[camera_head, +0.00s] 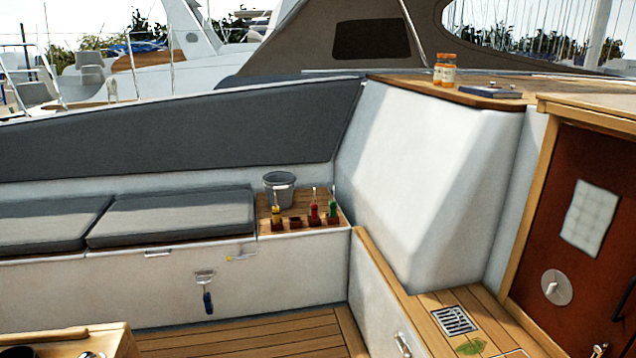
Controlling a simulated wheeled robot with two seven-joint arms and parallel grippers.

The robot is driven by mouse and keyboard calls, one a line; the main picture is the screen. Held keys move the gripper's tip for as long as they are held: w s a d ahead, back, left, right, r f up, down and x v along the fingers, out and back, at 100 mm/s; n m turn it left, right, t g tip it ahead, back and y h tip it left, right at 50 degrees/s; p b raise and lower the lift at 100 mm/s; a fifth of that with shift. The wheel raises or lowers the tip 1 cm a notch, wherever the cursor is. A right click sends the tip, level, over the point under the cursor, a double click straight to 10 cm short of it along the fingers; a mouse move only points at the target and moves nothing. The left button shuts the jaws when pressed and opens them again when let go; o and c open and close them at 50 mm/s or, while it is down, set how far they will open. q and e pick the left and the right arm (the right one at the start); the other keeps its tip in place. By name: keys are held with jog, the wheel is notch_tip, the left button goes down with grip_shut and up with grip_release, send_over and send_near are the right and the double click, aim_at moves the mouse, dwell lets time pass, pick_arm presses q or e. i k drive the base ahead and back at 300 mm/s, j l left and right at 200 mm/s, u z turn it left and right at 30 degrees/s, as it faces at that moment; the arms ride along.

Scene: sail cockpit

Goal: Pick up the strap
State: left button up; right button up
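I cannot make out a strap for certain. A small item with a pale metal-looking top and a dark blue lower end (207,300) hangs on the white front of the bench, left of centre; it is too small to tell whether it is a strap. To its upper right a thin pale fitting with an orange-yellow end (232,259) sits on the same bench front. Neither of my grippers shows in this view.
Grey cushions (172,216) lie on the bench. A grey bucket (280,188) and several coloured-handled tools in a wooden rack (296,224) stand at its right end. Orange-lidded jars (445,70) stand on the ledge. The wooden floor (250,336) looks clear.

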aim_at(333, 204)
jog(key=i+u, duration=0.35)
jog(key=i, duration=1.15)
jog(key=i+j+z, duration=0.1)
jog(key=i, duration=0.35)
jog(key=i+j, duration=0.1)
jog(key=i, duration=0.4)
jog(key=i+j+z, duration=0.15)
jog(key=i, duration=0.3)
jog(key=i+l+z, duration=0.1)
jog(key=i+z, duration=0.35)
jog(key=i+j+z, duration=0.1)
jog(key=i+z, duration=0.35)
